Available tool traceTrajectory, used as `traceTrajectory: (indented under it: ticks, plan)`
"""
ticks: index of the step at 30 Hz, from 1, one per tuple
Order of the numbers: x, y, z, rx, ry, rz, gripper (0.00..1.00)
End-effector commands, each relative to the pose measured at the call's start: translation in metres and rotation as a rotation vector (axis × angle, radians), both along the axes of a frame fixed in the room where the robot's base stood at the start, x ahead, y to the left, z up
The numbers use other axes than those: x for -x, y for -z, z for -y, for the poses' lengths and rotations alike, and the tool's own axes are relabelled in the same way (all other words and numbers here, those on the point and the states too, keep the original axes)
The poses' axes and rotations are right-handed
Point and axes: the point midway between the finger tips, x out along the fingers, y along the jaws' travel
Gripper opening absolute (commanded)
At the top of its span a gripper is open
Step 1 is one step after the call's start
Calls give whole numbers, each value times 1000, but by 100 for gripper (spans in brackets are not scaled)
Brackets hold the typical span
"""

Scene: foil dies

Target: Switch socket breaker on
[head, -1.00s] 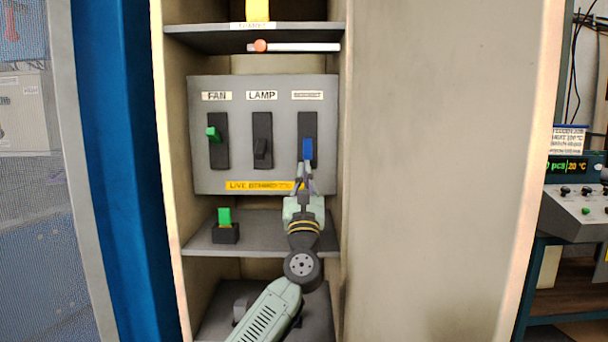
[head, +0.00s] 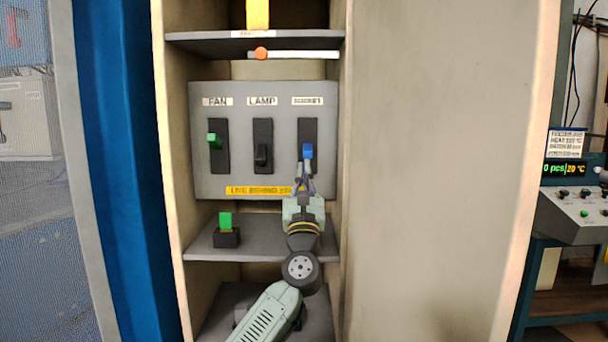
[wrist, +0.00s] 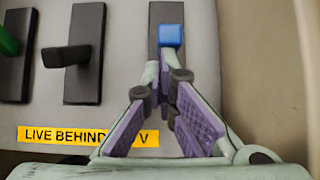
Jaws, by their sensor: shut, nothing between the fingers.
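The socket breaker is the rightmost of three on the grey panel, with a black plate (head: 308,128) and a blue handle (head: 308,151). In the head view the handle sits at the plate's lower-middle part. In the wrist view the blue handle (wrist: 170,36) shows as a square face just beyond the fingertips. My gripper (head: 304,170) is shut and empty, just below the handle. In the wrist view its fingertips (wrist: 163,62) come together close under the handle; I cannot tell whether they touch it.
The fan breaker has a green handle (head: 214,140), the lamp breaker a black one (head: 262,155). A yellow warning label (head: 250,190) lies along the panel's bottom. A shelf (head: 270,247) below holds a small green-topped block (head: 226,232). The cabinet's right wall (head: 344,130) is close to my gripper.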

Motion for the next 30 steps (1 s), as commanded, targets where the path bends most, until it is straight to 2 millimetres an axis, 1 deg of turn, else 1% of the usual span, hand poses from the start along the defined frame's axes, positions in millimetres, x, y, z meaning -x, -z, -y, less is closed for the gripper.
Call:
traceTrajectory:
  ticks: [1, 7, 15, 18, 30]
  plan:
    - [3, -7, 0, 1, 1, 2, 0]
    - [11, -20, 0, 0, 1, 2, 0]
    - [16, -36, 0, -1, 1, 1, 0]
    - [16, -34, 0, -1, 1, 0, 0]
    - [15, -36, 0, -1, 1, 0, 0]
